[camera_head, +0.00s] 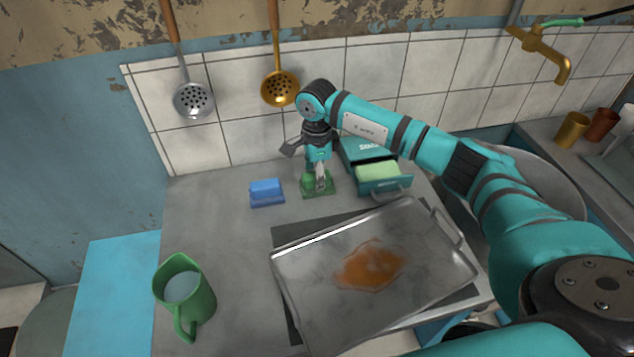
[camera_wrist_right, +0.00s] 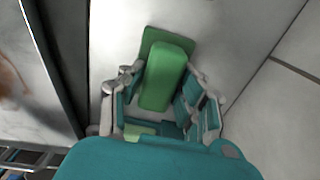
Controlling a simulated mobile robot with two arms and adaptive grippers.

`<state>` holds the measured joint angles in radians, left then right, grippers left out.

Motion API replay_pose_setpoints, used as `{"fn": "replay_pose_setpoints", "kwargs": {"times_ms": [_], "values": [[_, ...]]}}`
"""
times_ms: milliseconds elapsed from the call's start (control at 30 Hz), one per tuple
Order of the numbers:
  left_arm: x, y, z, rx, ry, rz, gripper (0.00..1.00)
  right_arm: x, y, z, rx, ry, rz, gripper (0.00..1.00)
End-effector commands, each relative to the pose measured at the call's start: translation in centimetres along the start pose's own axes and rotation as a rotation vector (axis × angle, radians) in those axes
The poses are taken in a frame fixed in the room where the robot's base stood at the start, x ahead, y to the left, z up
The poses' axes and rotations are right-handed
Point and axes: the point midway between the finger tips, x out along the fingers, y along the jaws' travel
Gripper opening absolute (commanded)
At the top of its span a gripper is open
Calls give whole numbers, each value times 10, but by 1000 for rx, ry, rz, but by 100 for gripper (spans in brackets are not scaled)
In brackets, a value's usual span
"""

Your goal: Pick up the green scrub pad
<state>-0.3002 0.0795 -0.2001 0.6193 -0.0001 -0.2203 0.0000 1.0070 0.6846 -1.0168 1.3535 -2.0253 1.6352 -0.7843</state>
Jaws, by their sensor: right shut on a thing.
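The green scrub pad (camera_head: 308,188) is on the counter near the tiled back wall, partly hidden by my right gripper (camera_head: 320,178). My right gripper points down from above and is shut on the pad. In the right wrist view the scrub pad (camera_wrist_right: 166,78) shows as a green block with a wider, flat dark green part at one end, between the fingers. I cannot tell whether the pad is clear of the counter. My left gripper is not in view.
A blue scrub pad (camera_head: 266,188) lies to the left. A teal box (camera_head: 366,150) with an open drawer holding a light green block (camera_head: 378,172) stands close on the right. A metal tray (camera_head: 310,290) with an orange-brown stain lies in front. A green jug (camera_head: 200,297) stands front left.

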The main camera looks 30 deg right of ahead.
Motion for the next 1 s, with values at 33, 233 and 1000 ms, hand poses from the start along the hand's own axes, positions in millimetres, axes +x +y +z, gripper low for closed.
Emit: {"fn": "replay_pose_setpoints", "kwargs": {"times_ms": [33, 233, 1000], "values": [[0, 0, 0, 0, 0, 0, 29, 0, 0, 0, 0, 0, 0, 11], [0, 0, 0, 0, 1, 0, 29, 0, 0, 0, 0, 0, -1, 1], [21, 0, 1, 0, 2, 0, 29, -38, 64, -15, -4, 3, -1, 1]]}}
